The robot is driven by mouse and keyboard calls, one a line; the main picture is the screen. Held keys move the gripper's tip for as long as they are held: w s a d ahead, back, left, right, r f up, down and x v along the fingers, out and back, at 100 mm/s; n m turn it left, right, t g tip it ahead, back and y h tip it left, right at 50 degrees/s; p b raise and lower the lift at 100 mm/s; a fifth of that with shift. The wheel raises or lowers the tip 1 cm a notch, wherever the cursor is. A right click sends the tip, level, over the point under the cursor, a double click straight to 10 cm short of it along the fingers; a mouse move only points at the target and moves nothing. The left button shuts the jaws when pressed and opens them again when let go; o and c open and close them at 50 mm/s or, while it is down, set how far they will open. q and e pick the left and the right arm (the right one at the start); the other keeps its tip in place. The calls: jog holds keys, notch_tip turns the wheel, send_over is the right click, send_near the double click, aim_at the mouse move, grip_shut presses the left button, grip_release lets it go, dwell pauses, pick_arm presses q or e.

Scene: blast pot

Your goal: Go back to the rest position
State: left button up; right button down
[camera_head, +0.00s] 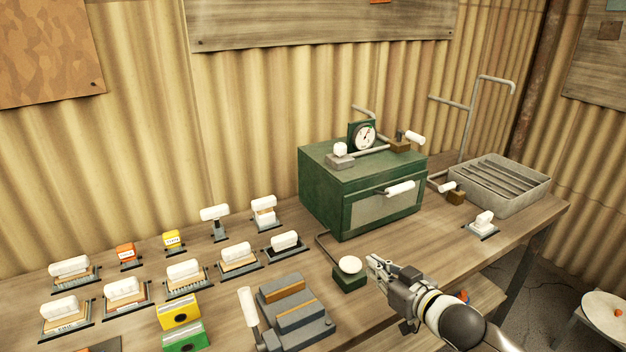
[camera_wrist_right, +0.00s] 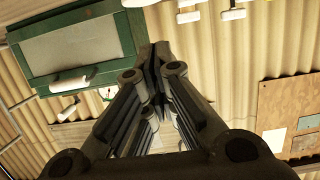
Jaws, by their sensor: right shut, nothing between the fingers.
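My right gripper (camera_head: 378,266) is above the front part of the workbench, in front of the green blast pot cabinet. Its fingers are shut with nothing between them, and they also show in the right wrist view (camera_wrist_right: 155,60). The gripper is just right of a small green box with a white round knob (camera_head: 349,265); whether they touch is hard to tell. The green cabinet (camera_head: 325,185) has a white door handle (camera_head: 400,188) and a gauge (camera_head: 364,137) on top. Its front also shows in the wrist view (camera_wrist_right: 75,50). My left gripper is not in view.
Several white-handled blocks (camera_head: 186,270) stand in rows on the left of the workbench. A grey machine with a white lever (camera_head: 248,307) is left of my gripper. A grey ribbed tray (camera_head: 528,190) stands at the right end. A round stool (camera_head: 607,315) is at lower right.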

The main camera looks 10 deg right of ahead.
jog(key=s+a+f+m+g+h, duration=0.1)
jog(key=s+a+f+g+h, duration=0.25)
jog(key=s+f, duration=0.75)
jog(key=s+d+f+m+g+h, duration=0.15)
jog(key=s+g, duration=0.25)
jog(key=s, duration=0.7)
jog(key=s+a+f+n+g, duration=0.1)
jog(key=s+f+g, duration=0.2)
jog(key=s, duration=0.8)
notch_tip(320, 180, down, 25)
jog(key=g, duration=0.2)
jog(key=s+d+f, duration=0.3)
jog(key=s+f, duration=1.4)
jog(key=shift+s+d+f+g, duration=0.15)
jog(key=shift+s+d+g, duration=0.05)
jog(key=shift+s+g, duration=0.15)
